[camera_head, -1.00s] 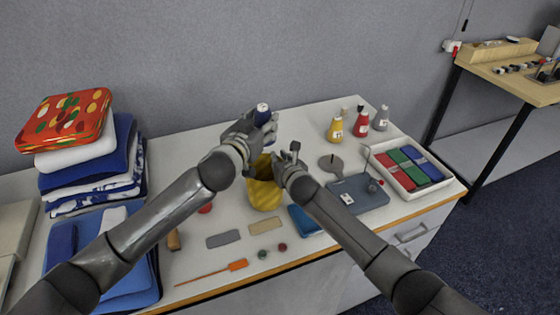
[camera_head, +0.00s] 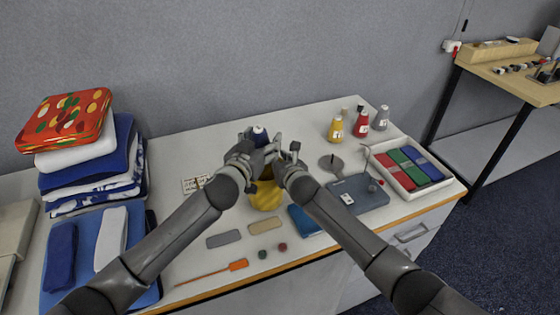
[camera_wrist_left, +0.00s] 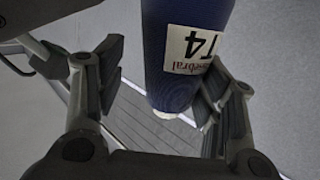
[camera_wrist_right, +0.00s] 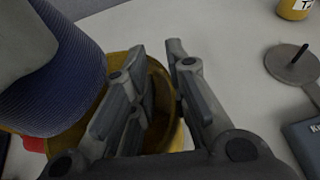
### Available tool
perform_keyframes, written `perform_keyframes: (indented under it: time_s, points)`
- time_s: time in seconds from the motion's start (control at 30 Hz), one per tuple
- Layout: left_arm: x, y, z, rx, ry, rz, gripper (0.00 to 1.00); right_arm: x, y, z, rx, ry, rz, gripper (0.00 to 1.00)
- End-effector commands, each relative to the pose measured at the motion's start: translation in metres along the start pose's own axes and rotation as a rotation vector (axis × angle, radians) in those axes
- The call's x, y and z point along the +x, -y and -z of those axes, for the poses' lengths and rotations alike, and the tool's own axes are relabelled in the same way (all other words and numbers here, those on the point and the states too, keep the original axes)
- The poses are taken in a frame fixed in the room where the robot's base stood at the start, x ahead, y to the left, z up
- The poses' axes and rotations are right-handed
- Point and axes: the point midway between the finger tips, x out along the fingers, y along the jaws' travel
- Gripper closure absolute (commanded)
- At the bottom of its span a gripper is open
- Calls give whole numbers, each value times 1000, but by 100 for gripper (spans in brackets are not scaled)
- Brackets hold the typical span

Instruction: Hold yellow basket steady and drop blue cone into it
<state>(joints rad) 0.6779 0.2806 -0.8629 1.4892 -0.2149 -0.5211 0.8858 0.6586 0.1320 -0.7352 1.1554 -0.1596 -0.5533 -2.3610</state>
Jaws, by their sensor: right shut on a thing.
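The blue cone (camera_head: 260,131) is over the yellow basket (camera_head: 265,195) with its upper end showing above my left gripper (camera_head: 258,158). In the left wrist view the cone (camera_wrist_left: 178,65), with a white T4 label, lies between the fingers; they are apart, with a gap on its left side. In the right wrist view the cone's ribbed side (camera_wrist_right: 58,92) is at the basket's left part. My right gripper (camera_head: 283,165) is shut on the basket's rim, one finger inside and one outside. The basket's floor is hidden.
Yellow, red and grey cones (camera_head: 336,128) stand at the back right. A tray of coloured boxes (camera_head: 405,172), a grey box (camera_head: 357,194) and a round grey disc (camera_head: 331,163) lie right of the basket. Folded cloths (camera_head: 90,165) are stacked left.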

Motion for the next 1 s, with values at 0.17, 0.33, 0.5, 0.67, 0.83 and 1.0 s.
perform_keyframes:
  time_s: [0.17,0.33,0.5,0.67,0.83,1.0]
  points:
    - [0,0,0,0,0,0,29,0,0,2,1,-3,0,100]
    - [0,0,-1,0,2,0,29,0,0,2,1,-3,0,100]
    - [-8,0,-1,-1,1,0,29,0,0,2,1,-3,0,100]
    - [-27,0,-1,-2,2,-1,29,0,0,2,0,-4,0,100]
    - [-54,0,-2,-2,1,0,29,0,0,2,1,-4,0,100]
    - [-82,0,-1,-1,1,0,29,0,0,2,1,-4,0,100]
